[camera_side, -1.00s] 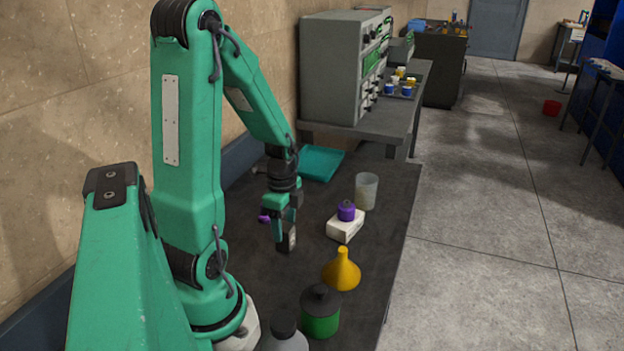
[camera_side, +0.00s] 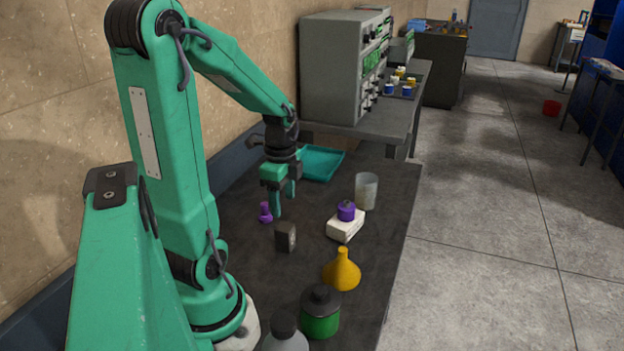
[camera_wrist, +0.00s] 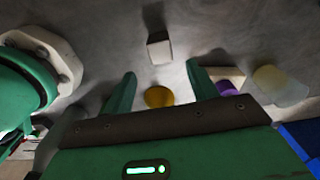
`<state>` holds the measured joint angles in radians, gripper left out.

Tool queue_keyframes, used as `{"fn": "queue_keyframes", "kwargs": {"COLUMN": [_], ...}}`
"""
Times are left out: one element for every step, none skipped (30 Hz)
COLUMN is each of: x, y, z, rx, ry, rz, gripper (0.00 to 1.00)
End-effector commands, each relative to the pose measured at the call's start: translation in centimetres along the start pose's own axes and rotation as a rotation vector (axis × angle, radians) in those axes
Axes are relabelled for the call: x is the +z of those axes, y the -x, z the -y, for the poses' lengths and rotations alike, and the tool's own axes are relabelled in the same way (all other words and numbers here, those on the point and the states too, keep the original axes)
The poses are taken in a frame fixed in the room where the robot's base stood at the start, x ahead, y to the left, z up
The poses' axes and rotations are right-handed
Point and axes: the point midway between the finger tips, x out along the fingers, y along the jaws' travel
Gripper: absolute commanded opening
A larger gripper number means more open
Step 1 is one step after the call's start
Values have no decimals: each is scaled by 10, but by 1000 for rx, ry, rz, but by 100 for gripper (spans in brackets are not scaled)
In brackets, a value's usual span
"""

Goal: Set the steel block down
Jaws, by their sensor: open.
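The steel block (camera_side: 286,237), small and dark grey, stands upright on the dark tabletop, with nothing touching its sides. In the wrist view the block (camera_wrist: 159,48) shows as a pale-topped piece beyond my fingertips, with its shadow behind it. My gripper (camera_side: 284,203) is open and empty, above the table and up behind the block in the side view. In the wrist view its two fingers (camera_wrist: 161,72) are spread wide with a clear gap between them and the block.
A small purple piece (camera_side: 265,212) stands left of the block. To its right are a white box (camera_side: 345,229) with a purple-topped item (camera_side: 346,210), a translucent cup (camera_side: 366,190) and a yellow funnel (camera_side: 342,270). A teal tray (camera_side: 321,162) lies at the back.

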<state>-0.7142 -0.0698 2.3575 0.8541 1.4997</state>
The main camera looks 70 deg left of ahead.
Motion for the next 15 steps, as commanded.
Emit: {"fn": "queue_keyframes", "kwargs": {"x": [0,0,0,0,0,0,0,0,0,-1,-2,-3,-5,-7,-10], "y": [0,0,0,0,0,0,0,0,0,0,1,2,4,5,8], "z": [0,0,0,0,0,0,0,0,0,0,0,-1,-1,-1,-2], "rx": [0,0,0,0,0,0,0,0,-1,-2,-5,-9,-13,-18,-26], "ry": [0,0,0,0,0,0,0,0,1,3,5,9,15,22,33], "rz": [0,0,0,0,0,0,0,0,0,0,0,-1,-1,-2,-3], "gripper": [58,58,58,58,58,58,58,58,58,58,58,58,58,58,58]}}
